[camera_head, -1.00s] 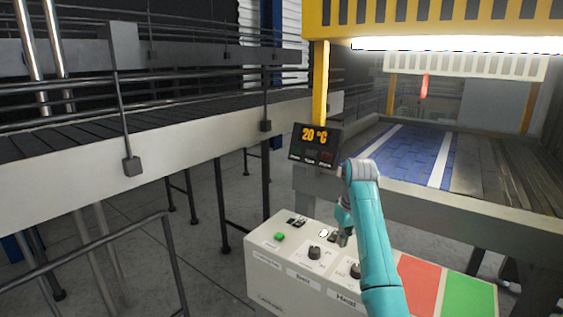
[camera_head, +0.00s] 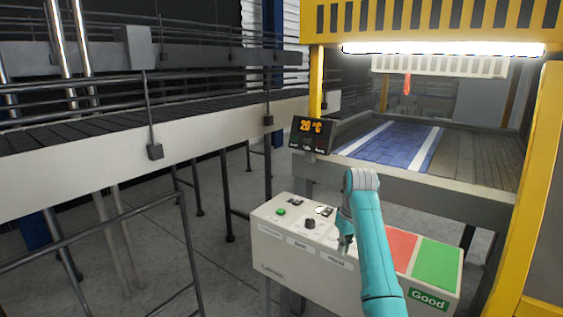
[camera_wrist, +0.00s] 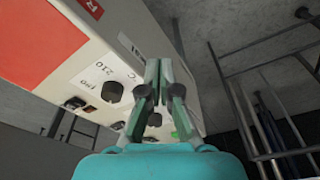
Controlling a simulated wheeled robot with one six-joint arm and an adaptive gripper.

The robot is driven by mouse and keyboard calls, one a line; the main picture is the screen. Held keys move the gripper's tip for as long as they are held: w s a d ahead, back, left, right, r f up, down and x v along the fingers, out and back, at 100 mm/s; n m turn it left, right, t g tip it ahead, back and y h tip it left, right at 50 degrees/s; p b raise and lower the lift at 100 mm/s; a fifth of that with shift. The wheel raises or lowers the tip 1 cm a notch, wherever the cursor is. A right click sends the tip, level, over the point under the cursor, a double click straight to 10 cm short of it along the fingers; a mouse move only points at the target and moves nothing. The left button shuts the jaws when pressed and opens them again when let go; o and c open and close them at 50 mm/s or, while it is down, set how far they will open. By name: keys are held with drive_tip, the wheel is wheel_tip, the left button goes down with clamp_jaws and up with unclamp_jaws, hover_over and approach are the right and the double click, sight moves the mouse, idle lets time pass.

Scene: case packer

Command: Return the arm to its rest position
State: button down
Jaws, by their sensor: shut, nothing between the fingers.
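My teal arm reaches up from the bottom of the head view and bends down at a grey joint. My gripper (camera_head: 346,243) hangs in front of the control box (camera_head: 276,249), close to its top front edge. In the wrist view my gripper (camera_wrist: 161,68) has its fingers together with nothing between them. The box shows beyond the fingers there, with a black knob (camera_wrist: 113,92) and a red panel (camera_wrist: 38,42). I cannot tell the exact gap between fingertips and box.
A temperature display (camera_head: 311,134) reads 20 °C. Behind it is a yellow-framed machine with a blue belt (camera_head: 392,143). The box has a green button (camera_head: 281,212), a knob (camera_head: 309,224), a red panel (camera_head: 401,247) and a green panel (camera_head: 437,264). A railing (camera_head: 95,237) stands left.

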drive_tip(key=s+f+m+t, duration=0.15)
drive_tip(key=s+f, duration=0.25)
drive_tip(key=f, duration=0.8)
drive_tip(key=s+f+t, duration=0.2)
drive_tip(key=s+f, duration=0.2)
drive_tip(key=f, duration=0.8)
drive_tip(key=s+f+m+t, duration=0.1)
drive_tip(key=s+f, duration=0.6)
drive_tip(key=s, duration=0.3)
drive_tip(key=s+f+t, duration=0.2)
drive_tip(key=s+f, duration=0.4)
drive_tip(key=s, duration=0.3)
drive_tip(key=s+r+m+t, duration=0.1)
drive_tip(key=s+r+t, duration=0.25)
drive_tip(key=s, duration=1.85)
drive_tip(key=s+r+m+t, duration=0.1)
drive_tip(key=s+r+t, duration=0.2)
drive_tip(key=s+r, duration=1.4)
wheel_tip(320, 180, up, 4)
drive_tip(key=shift+s+d+r+h, duration=0.2)
drive_tip(key=shift+s+h, duration=0.1)
drive_tip(key=shift+s, duration=0.05)
